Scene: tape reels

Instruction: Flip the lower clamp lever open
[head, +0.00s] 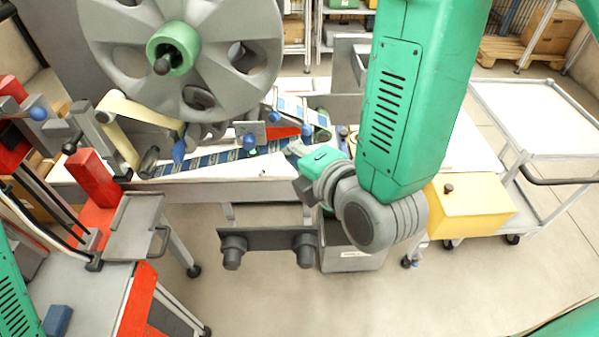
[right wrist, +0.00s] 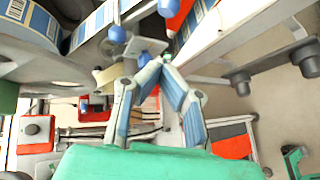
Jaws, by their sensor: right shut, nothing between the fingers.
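The tape machine carries a big grey reel (head: 225,95) with a green hub. Below it are a red lever-like part (head: 283,133) and several blue knobs, one of them beside a grey plate (head: 248,142). I cannot tell for certain which part is the lower clamp lever. My right gripper (head: 299,148) is at the blue-and-white label tape, just below the red part; its tips are small here. In the right wrist view its fingers (right wrist: 160,63) meet at the tips, shut and empty, near a pale plate and a blue ball knob (right wrist: 118,34). Contact is unclear. My left gripper is out of view.
The label tape (head: 215,160) runs along the white bench. A red stand (head: 95,180) is at the left. A yellow box (head: 470,207) and white cart (head: 535,115) are at the right. A grey bin (head: 350,258) sits under the bench.

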